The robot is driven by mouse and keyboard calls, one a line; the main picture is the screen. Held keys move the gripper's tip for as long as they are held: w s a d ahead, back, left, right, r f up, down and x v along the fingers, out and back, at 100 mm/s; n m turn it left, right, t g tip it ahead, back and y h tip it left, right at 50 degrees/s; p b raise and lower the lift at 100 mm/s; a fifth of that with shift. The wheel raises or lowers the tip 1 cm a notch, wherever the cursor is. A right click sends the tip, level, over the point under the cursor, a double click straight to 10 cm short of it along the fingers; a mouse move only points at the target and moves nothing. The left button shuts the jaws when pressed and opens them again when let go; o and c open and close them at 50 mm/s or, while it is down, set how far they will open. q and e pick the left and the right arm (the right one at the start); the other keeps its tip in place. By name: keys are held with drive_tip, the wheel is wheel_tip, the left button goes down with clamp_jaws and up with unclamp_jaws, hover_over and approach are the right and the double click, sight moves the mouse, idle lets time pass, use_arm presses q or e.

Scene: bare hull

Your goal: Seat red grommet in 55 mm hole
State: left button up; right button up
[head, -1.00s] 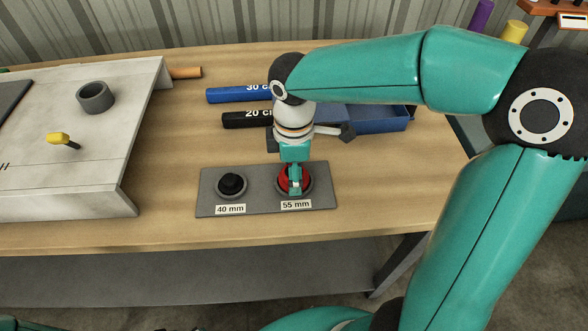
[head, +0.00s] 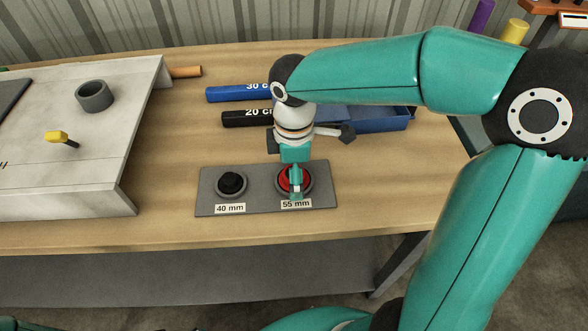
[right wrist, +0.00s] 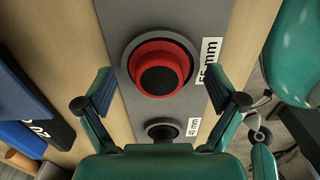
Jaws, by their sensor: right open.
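The red grommet (head: 284,183) with a black centre sits at the 55 mm hole of the grey plate (head: 262,201). In the right wrist view the red grommet (right wrist: 137,79) lies within the hole's grey ring (right wrist: 128,52), its top standing up out of it. I cannot tell how deep it sits. My right gripper (head: 295,187) points down over it. In the right wrist view my right gripper (right wrist: 161,92) is open, with a finger on either side, apart from the grommet. My left gripper is not in view.
A black grommet (head: 231,183) sits at the 40 mm hole, left of the red one. Blue and black bars (head: 236,95) and a blue tray (head: 385,122) lie behind. A grey raised panel (head: 95,165) stands left. The wooden bench top (head: 400,200) is clear at right.

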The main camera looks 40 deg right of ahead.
drive_tip(key=shift+r, duration=0.1)
wheel_tip(320, 180, up, 12)
idle(0.5)
drive_tip(key=shift+f, duration=0.2)
